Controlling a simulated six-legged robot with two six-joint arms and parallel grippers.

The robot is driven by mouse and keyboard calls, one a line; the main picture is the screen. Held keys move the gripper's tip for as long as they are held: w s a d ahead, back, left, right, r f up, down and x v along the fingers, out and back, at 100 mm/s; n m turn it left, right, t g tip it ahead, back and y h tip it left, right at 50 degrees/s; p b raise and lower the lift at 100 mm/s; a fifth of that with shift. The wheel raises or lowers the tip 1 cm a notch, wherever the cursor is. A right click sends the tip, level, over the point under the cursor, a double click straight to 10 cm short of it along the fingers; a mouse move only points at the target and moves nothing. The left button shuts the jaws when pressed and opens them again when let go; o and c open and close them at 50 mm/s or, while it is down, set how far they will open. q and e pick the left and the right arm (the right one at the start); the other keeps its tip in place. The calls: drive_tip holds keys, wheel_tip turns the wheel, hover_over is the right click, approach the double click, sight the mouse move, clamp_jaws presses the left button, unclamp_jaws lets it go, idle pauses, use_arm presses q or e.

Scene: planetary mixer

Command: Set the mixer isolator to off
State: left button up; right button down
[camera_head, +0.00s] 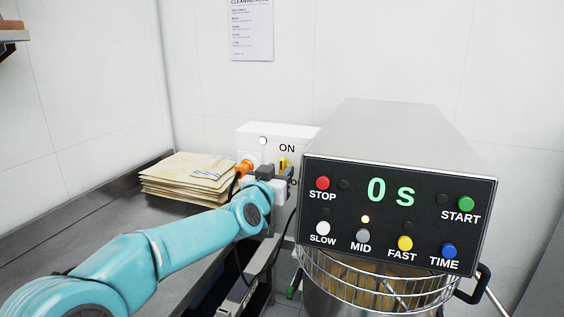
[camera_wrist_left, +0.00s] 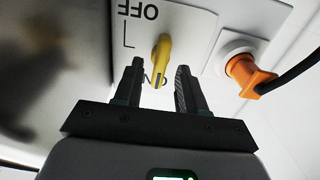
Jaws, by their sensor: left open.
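The isolator is a white box (camera_head: 252,132) on the back wall, left of the mixer, with ON at its upper right. Its yellow lever (camera_head: 283,162) stands up toward ON, partly hidden by my gripper. In the left wrist view, the picture is inverted; the yellow lever (camera_wrist_left: 161,55) points toward the partly covered ON marking, away from OFF (camera_wrist_left: 137,10). My left gripper (camera_head: 281,173) is open in front of the box. Its fingers (camera_wrist_left: 160,72) stand on either side of the lever with a gap at each side. My right gripper is out of view.
The mixer (camera_head: 397,180) stands close at the right, with a wire guard (camera_head: 345,275) over its bowl. An orange plug (camera_head: 244,168) with a black cable sits beside the lever. Brown envelopes (camera_head: 187,177) lie stacked on the steel counter (camera_head: 100,225) at left.

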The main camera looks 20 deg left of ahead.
sight(281, 170)
use_arm(q)
drive_tip(key=shift+w+d, duration=0.1)
drive_tip(key=shift+w, duration=1.15)
drive_tip(key=shift+s+r+p, duration=0.1)
drive_tip(key=shift+r+p, duration=0.05)
drive_tip(key=shift+p, duration=0.15)
drive_tip(key=shift+w+f, duration=0.2)
drive_tip(key=shift+w, duration=0.2)
drive_tip(key=shift+c, duration=1.3)
clamp_jaws()
